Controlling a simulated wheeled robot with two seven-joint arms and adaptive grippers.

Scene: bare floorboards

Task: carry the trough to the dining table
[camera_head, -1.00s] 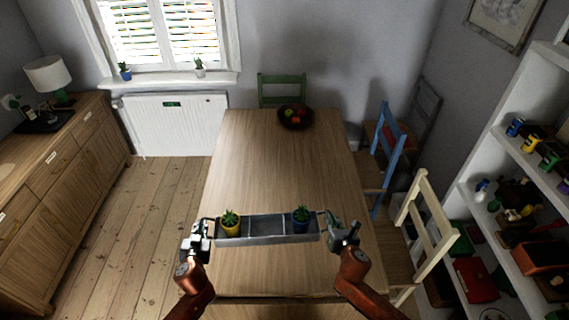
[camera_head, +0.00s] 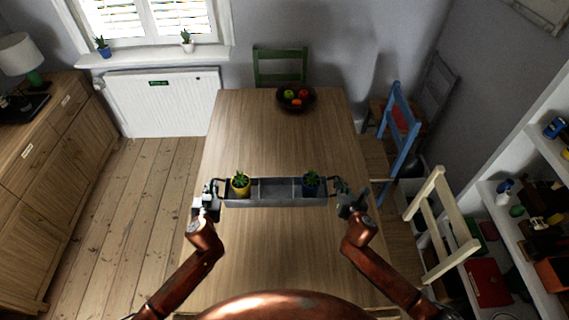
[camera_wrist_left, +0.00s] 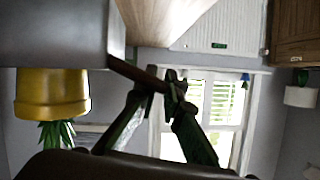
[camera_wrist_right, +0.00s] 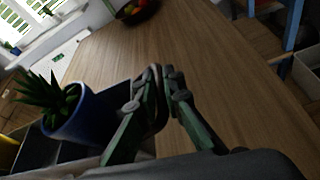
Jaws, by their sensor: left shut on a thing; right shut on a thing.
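The grey metal trough (camera_head: 275,203) is level over the near half of the wooden dining table (camera_head: 265,135). I cannot tell whether its base touches the top. In it are a yellow pot with a plant (camera_head: 241,187) at the left and a blue pot with a plant (camera_head: 311,184) at the right; the middle is empty. My left gripper (camera_head: 214,188) is shut on the trough's left handle, also in the left wrist view (camera_wrist_left: 165,83). My right gripper (camera_head: 344,188) is at the right end, shut on that handle; its fingers (camera_wrist_right: 162,80) partly hide it.
A fruit bowl (camera_head: 296,98) stands at the table's far end. A green chair (camera_head: 279,66) is behind it; blue (camera_head: 402,130) and cream (camera_head: 440,225) chairs line the right side. A sideboard (camera_head: 50,150) stands left. The tabletop between trough and bowl is clear.

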